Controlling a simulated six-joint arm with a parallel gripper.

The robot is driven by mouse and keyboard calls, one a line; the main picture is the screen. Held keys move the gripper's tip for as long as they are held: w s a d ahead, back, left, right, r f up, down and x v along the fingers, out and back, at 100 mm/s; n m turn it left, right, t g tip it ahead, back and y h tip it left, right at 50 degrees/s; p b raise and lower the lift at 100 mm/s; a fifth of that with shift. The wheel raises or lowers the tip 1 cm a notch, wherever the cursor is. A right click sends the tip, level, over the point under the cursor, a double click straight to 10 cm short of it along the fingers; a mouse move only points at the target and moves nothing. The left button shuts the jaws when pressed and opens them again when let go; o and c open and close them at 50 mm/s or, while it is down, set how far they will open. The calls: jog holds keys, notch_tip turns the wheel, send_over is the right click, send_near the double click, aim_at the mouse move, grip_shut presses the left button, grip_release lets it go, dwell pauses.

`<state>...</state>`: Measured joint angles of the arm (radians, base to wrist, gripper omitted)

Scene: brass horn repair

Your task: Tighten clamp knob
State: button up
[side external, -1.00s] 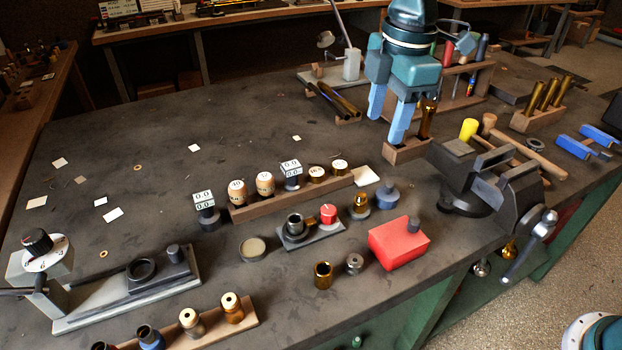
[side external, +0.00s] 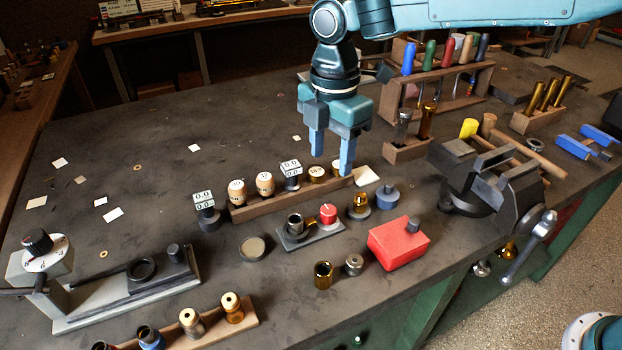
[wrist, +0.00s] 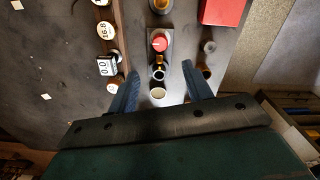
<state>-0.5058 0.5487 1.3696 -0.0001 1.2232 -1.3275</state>
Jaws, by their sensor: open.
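A red knob with a pale mark (side external: 328,212) stands at the right end of a small grey clamp base (side external: 313,238). My gripper (side external: 331,156) is open and empty, pointing down, above and behind this base in the side view. In the wrist view, the red knob (wrist: 159,42) lies beyond my fingertips (wrist: 160,70), roughly centred between the two blue fingers. The knob is clear of both fingers.
A wooden rack (side external: 285,203) with corks and gauges runs behind the clamp base. A brass valve (side external: 360,202), a red block (side external: 398,246), a brass cup (side external: 323,275) and a round pad (side external: 252,248) stand around it. A dark vise (side external: 490,180) is at the right.

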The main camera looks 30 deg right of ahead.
aim_at(329, 209)
notch_tip(329, 209, down, 13)
jog(key=shift+r, duration=0.2)
dwell(0.4)
jog(key=c, duration=1)
